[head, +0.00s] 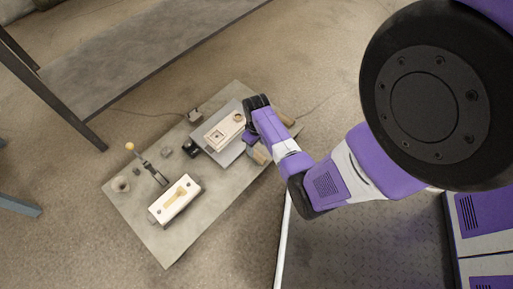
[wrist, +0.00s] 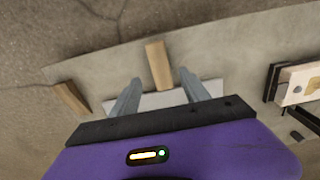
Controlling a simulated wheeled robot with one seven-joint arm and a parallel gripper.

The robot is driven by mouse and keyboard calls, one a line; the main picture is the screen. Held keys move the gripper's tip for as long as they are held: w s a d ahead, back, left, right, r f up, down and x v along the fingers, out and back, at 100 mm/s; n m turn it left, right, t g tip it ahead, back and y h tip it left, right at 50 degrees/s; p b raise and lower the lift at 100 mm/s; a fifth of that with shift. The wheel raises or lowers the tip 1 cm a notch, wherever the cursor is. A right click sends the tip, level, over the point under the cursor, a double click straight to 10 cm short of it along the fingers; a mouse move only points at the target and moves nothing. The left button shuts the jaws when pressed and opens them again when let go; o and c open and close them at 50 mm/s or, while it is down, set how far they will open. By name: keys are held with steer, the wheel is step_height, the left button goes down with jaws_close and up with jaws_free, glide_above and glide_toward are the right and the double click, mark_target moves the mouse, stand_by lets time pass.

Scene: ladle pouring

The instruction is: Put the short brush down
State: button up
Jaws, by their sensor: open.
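My gripper (wrist: 163,88) is open, its two grey fingers apart. In the wrist view a tan wooden block (wrist: 158,65) lies beyond the fingertips, roughly in line with the gap, and nothing shows clearly held. A second tan block (wrist: 72,98) lies to the left of the fingers. A pale plate (wrist: 150,101) shows below and between the fingers. In the head view tan pieces (head: 261,155) and (head: 285,119) lie on either side of my wrist, which hides the fingers. I cannot tell which piece, if any, is the short brush.
The grey board (head: 120,205) holds a cream box (head: 224,130), a white box with a tan ladle-shaped mark (head: 175,199), a yellow-knobbed lever (head: 150,168), a small ring-shaped piece (head: 120,184) and small dark parts (head: 190,148). A dark bench (head: 140,55) stands behind. The board's front left is bare.

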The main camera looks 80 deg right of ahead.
mark_target(257, 155)
steer(key=a+r+n+t+h+p, duration=0.1)
steer(key=a+r+n+t+h, duration=0.3)
steer(key=a, duration=0.6)
steer(key=a+r+t, duration=0.2)
steer(key=a+r, duration=0.4)
steer(key=a, duration=0.4)
steer(key=s+a+r+t+y, duration=0.1)
steer(key=a+r+t, duration=0.2)
steer(key=r, duration=0.7)
steer(key=s+a+r+n+t+y, duration=0.1)
steer(key=a+r, duration=0.4)
steer(key=r, duration=0.5)
steer(key=s+a+r+n+t+y, duration=0.1)
steer(key=s+a+r+t+y, duration=0.1)
steer(key=r, duration=0.8)
steer(key=s+a+t, duration=0.1)
steer(key=a+t, duration=0.1)
steer(key=t, duration=0.1)
steer(key=shift+s, duration=0.15)
steer(key=shift+p, duration=0.3)
